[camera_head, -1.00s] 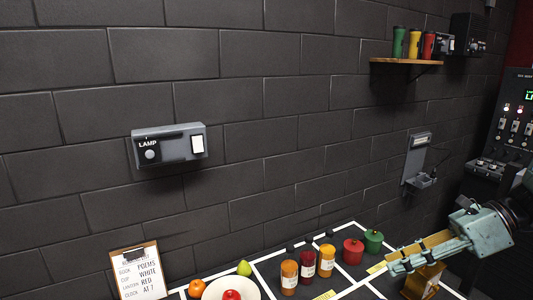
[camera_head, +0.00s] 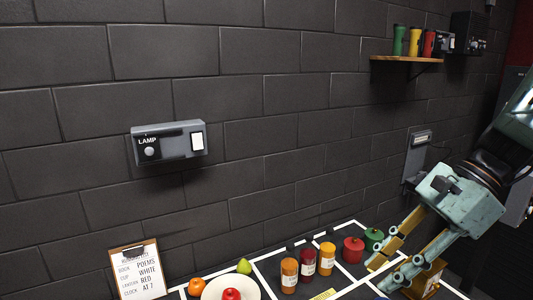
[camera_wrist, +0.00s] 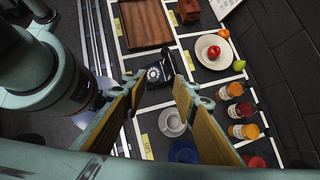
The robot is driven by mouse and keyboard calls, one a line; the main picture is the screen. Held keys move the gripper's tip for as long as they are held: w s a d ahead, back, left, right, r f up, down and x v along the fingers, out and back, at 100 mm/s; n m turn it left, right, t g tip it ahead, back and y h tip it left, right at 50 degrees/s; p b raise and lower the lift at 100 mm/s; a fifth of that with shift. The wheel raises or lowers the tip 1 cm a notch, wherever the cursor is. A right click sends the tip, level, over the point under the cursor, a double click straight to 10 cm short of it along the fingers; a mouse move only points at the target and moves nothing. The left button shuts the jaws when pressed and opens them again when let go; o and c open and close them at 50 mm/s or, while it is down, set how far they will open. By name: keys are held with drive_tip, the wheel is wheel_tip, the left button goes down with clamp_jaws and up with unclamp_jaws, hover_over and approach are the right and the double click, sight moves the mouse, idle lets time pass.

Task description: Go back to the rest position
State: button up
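My gripper (camera_head: 381,276) is above the right part of the marked table in the head view, its two wood-coloured fingers apart. In the wrist view my gripper (camera_wrist: 158,86) is open with nothing between the fingers. A black telephone (camera_wrist: 160,72) and a white cup on a saucer (camera_wrist: 172,122) lie below, seen through the gap.
A lamp switch box (camera_head: 168,145) is on the wall. A shelf (camera_head: 405,61) holds coloured cups.

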drive_tip(key=s+a+r+n+t+h+b, duration=0.1)
drive_tip(key=s+r+n+t+h, duration=0.1)
drive_tip(key=s+n, duration=0.6)
drive_tip(key=s+a+r+n+t+h+b, duration=0.1)
drive_tip(key=s+a+r+n+t+h, duration=0.1)
drive_tip(key=s+r+n+h, duration=0.3)
drive_tip(key=shift+s+a+r+n+t, duration=0.2)
drive_tip(key=shift+s+n+t, duration=0.1)
drive_tip(key=shift+s+n, duration=1.9)
drive_tip(key=shift+s+m, duration=0.3)
drive_tip(key=shift+f, duration=0.2)
idle(0.7)
wheel_tip(320, 180, down, 13)
drive_tip(key=b, duration=1.3)
drive_tip(key=shift+r, duration=0.1)
